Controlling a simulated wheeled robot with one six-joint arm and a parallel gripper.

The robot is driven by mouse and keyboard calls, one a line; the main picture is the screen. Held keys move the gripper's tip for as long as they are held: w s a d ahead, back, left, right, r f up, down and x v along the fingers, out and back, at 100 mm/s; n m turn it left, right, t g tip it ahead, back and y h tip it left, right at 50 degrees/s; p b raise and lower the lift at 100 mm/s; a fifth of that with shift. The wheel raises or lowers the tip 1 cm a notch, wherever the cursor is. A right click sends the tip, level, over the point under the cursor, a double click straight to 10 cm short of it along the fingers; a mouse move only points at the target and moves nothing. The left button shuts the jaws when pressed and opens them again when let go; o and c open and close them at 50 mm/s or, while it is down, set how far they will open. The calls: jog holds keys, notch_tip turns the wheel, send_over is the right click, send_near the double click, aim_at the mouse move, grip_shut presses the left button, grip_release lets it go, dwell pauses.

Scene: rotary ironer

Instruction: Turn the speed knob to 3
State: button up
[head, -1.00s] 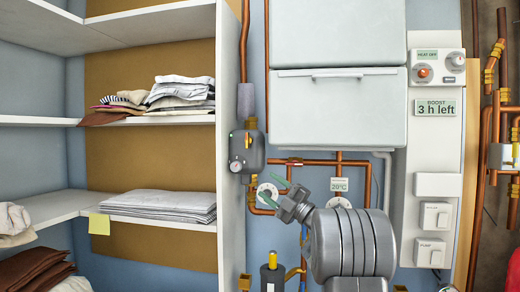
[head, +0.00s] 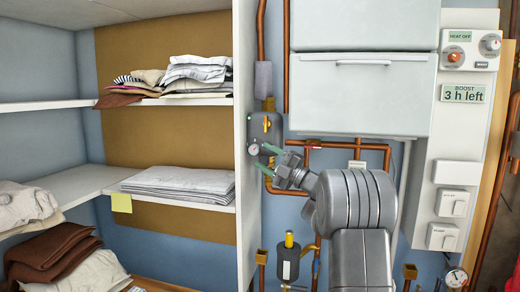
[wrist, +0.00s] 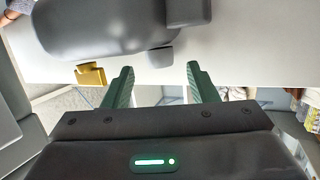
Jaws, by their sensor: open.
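No knob in view carries a readable "speed" label. A grey wall unit (head: 259,131) on the copper piping has a yellow part (head: 266,122) and a small round white dial (head: 252,149) on its front; I cannot read any setting. My gripper (head: 260,156) has its green fingers spread and empty, pointing left at the lower part of this unit and overlapping it in the head view; contact cannot be told. In the wrist view my open gripper (wrist: 160,70) faces a rounded dark grey body (wrist: 100,28) with a brass fitting (wrist: 91,75) left of the fingers.
Shelves with folded linen (head: 180,183) fill the left, ending in a white upright (head: 246,210). A white cabinet (head: 360,95) hangs above.

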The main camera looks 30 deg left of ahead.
aim_at(257, 154)
jog(key=shift+p+x, duration=0.3)
jog(key=shift+x, duration=1.2)
jog(key=shift+c, duration=0.2)
jog(key=c, duration=0.9)
jog(key=shift+f+b, duration=0.3)
jog(key=shift+b, duration=0.55)
jog(key=shift+c, duration=0.2)
jog(key=b, duration=0.1)
jog(key=y+b, duration=0.1)
jog(key=b, duration=0.1)
jog(key=shift+a+f+m+y, duration=0.1)
jog(key=shift+f+m+y, duration=0.1)
jog(key=shift+m+y, duration=0.15)
jog(key=m+t+y+b, duration=0.1)
jog(key=y+b, duration=0.1)
jog(key=b, duration=0.3)
jog(key=shift+a+f+b, duration=0.1)
jog(key=shift+b, duration=0.25)
jog(key=shift+m+t+y+b, duration=0.25)
jog(key=shift+m+t+b, duration=0.15)
jog(key=shift+b, duration=0.15)
jog(key=shift+r, duration=0.2)
